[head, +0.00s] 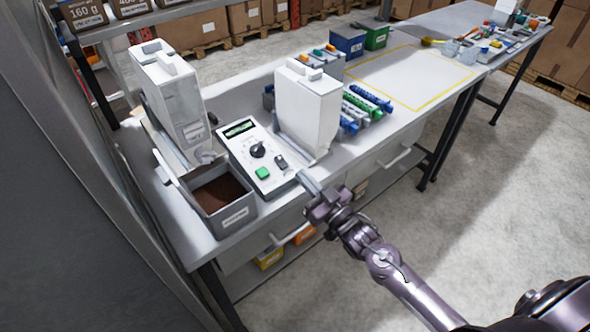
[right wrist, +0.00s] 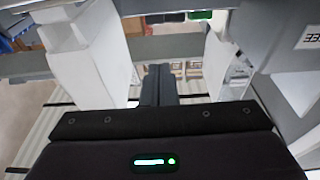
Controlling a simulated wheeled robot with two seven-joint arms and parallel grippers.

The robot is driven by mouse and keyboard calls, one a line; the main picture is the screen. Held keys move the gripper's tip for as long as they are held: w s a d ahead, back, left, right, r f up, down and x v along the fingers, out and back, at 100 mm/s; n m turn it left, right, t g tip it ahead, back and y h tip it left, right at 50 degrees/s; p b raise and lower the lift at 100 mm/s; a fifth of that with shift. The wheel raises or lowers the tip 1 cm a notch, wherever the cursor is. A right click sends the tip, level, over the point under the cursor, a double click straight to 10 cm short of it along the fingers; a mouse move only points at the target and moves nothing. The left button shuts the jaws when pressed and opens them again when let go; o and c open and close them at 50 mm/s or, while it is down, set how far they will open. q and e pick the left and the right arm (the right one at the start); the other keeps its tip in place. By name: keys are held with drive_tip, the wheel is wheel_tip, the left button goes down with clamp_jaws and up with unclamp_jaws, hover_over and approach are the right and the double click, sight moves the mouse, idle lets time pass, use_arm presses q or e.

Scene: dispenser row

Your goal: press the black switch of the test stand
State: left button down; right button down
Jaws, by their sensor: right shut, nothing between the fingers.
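The test stand (head: 240,150) is a white box on the bench with a green display, a black knob (head: 258,150) and a green button (head: 263,173). Its black switch (head: 281,161) sits on the right part of the panel. My right gripper (head: 303,178) is shut and empty, with its fingertips close to the stand's near right corner, just to the right of and nearer than the switch. Whether it touches the stand I cannot tell. In the right wrist view the shut fingers (right wrist: 158,85) point ahead; I cannot make out the switch there. My left gripper is not in view.
White dispensers stand behind left (head: 170,90) and right (head: 308,105) of the stand. A grey bin (head: 235,217) with brown contents is at its left. Blue and green racks (head: 360,108) lie further right. A yellow-outlined area (head: 410,75) on the bench is clear.

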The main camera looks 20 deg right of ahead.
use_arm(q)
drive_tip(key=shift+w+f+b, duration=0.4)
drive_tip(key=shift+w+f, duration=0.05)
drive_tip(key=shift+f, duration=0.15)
use_arm(e)
drive_tip(key=v, duration=0.3)
drive_tip(key=shift+s+d+f, duration=0.1)
drive_tip(key=shift+s+f, duration=0.15)
drive_tip(key=shift+f, duration=0.2)
drive_tip(key=shift+w, duration=0.1)
